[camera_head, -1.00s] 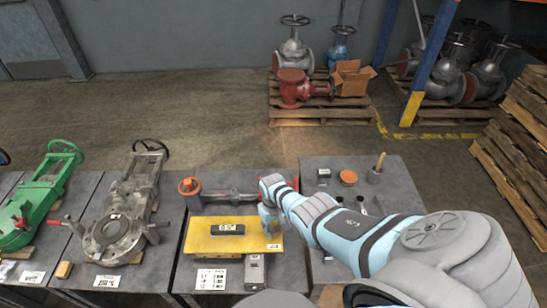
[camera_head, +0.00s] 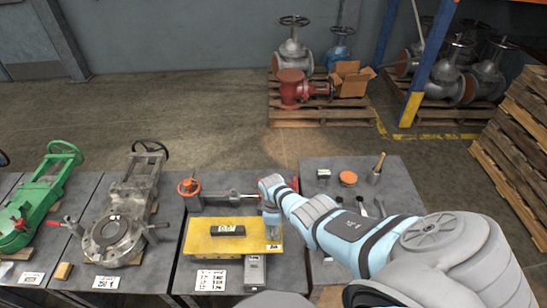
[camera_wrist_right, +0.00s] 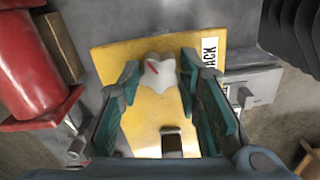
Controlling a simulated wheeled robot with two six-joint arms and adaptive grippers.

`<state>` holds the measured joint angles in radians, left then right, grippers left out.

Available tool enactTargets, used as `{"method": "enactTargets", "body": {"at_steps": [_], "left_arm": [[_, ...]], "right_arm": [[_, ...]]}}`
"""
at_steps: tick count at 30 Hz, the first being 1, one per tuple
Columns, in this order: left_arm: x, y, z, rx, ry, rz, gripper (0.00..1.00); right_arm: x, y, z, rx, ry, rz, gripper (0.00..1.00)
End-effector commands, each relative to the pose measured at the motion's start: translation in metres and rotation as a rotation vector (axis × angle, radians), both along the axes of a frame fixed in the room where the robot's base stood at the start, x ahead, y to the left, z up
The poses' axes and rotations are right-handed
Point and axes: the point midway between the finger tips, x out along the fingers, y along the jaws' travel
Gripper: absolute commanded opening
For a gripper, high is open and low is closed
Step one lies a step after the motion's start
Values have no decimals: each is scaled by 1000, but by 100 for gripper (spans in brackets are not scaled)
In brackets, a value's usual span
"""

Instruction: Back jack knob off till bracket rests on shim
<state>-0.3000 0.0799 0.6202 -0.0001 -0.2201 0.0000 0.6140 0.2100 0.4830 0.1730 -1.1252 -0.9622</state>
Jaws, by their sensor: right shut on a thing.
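The white star-shaped jack knob (camera_wrist_right: 161,74) with a red mark sits between my right gripper's fingers (camera_wrist_right: 160,70) in the right wrist view. The right gripper (camera_head: 272,228) is shut on it, pointing down at the right end of the yellow plate (camera_head: 203,243), which seems to be the bracket. The plate also shows in the wrist view (camera_wrist_right: 140,125), with a "JACK" label (camera_wrist_right: 210,50) beside the knob. A dark box with a small pale readout (camera_head: 227,231) lies on the plate. I cannot make out the shim or any gap under the plate. My left gripper is out of view.
A grey block (camera_head: 255,270) and a white printed card (camera_head: 211,280) lie in front of the plate. Behind it is a rod with an orange end piece (camera_head: 189,187). Valves stand on tables at left; small items occupy the right table (camera_head: 318,225).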

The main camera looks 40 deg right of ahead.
Motion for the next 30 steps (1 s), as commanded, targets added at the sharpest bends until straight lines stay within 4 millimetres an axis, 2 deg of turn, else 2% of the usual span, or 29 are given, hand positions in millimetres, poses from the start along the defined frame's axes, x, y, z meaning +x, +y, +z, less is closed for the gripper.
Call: {"method": "enactTargets", "body": {"at_steps": [30], "left_arm": [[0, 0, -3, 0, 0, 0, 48]], "right_arm": [[5, -2, 2, 0, 1, 961, 4]]}}
